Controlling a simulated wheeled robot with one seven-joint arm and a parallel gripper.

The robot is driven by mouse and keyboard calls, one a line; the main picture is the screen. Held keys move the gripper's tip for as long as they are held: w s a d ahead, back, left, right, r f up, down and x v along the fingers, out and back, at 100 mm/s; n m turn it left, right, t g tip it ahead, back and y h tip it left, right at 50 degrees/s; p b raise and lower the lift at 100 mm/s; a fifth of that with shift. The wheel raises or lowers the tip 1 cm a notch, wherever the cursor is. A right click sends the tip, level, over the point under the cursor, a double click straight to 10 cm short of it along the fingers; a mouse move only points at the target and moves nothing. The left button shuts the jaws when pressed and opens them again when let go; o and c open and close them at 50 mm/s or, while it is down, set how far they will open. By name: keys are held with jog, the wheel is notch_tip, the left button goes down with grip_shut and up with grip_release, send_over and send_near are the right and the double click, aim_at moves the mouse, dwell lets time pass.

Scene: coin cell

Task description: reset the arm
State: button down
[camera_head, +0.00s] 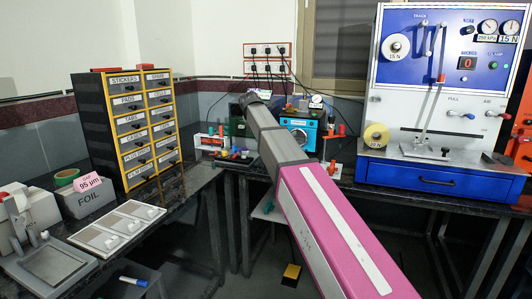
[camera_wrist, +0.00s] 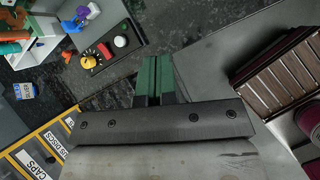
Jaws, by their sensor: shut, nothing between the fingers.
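My arm reaches from the lower right of the head view toward the back corner, with a pink and white link nearest and grey links beyond. In the wrist view my gripper (camera_wrist: 154,66) shows two green fingers side by side, shut with nothing between them. It is above the dark benchtop (camera_wrist: 190,48), apart from the small items there. In the head view I cannot make out the fingers clearly at the far end of the arm.
A labelled drawer cabinet (camera_head: 126,124) stands left of my arm. A blue and white test machine (camera_head: 440,62) stands at right. A blue device (camera_head: 299,134) sits behind my arm.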

jog(key=s+d+f+m+g, duration=0.1)
jog(key=s+d+f+m, duration=0.3)
jog(key=f, duration=0.4)
jog(key=s+d+f+m+g, duration=0.1)
jog(key=s+d+f+m, duration=0.35)
jog(key=f, duration=0.45)
jog(key=s+d+f+m+g, duration=0.1)
jog(key=s+d+f+m, duration=0.35)
jog(key=f, duration=0.35)
jog(key=s+d+f+m+g+y, duration=0.1)
jog(key=s+d+f+m, duration=0.3)
jog(key=s+f+m, duration=0.3)
jog(key=s+d+f+m+g+y, duration=0.1)
jog(key=s+d+f+m, duration=0.4)
jog(key=s+f, duration=0.5)
jog(key=s+m+g, duration=0.1)
jog(key=s+m, duration=0.1)
jog(key=s, duration=0.2)
jog(key=shift+d+f+m, duration=0.15)
jog(key=shift+m, duration=0.15)
